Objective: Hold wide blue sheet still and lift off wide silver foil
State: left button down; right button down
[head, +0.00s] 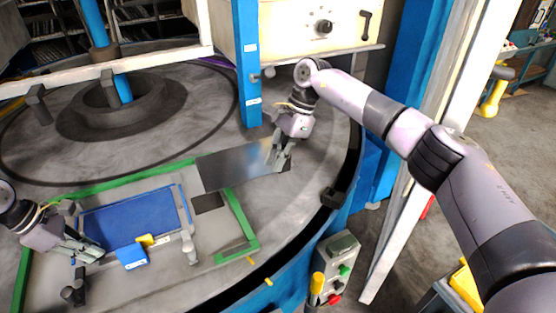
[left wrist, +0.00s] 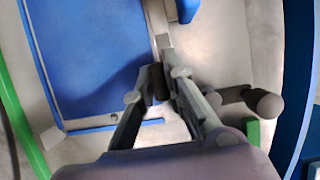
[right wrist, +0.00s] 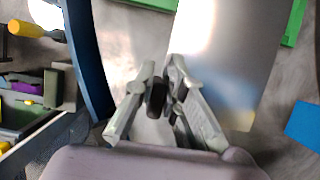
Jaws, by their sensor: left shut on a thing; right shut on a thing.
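The wide blue sheet (head: 130,218) lies flat inside a green-edged area at the left of the round table; the left wrist view shows it too (left wrist: 85,45). My left gripper (head: 98,252) is shut on its near edge at the lower left. The wide silver foil (head: 228,166) is to the right of the blue sheet, apart from it, over the green edge. My right gripper (head: 279,158) is shut on the foil's right end. The foil fills the right part of the right wrist view (right wrist: 222,50). Whether it touches the table is unclear.
A blue block (head: 132,258) and a yellow piece (head: 147,240) are at the sheet's near edge. A dark square (head: 208,203) lies right of the sheet. A blue post (head: 246,70) stands behind the foil. A button box (head: 338,262) stands at the table's front.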

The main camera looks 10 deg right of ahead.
pick_arm(q)
jog(key=c, duration=1.6)
grip_release()
jog(key=shift+o, duration=0.2)
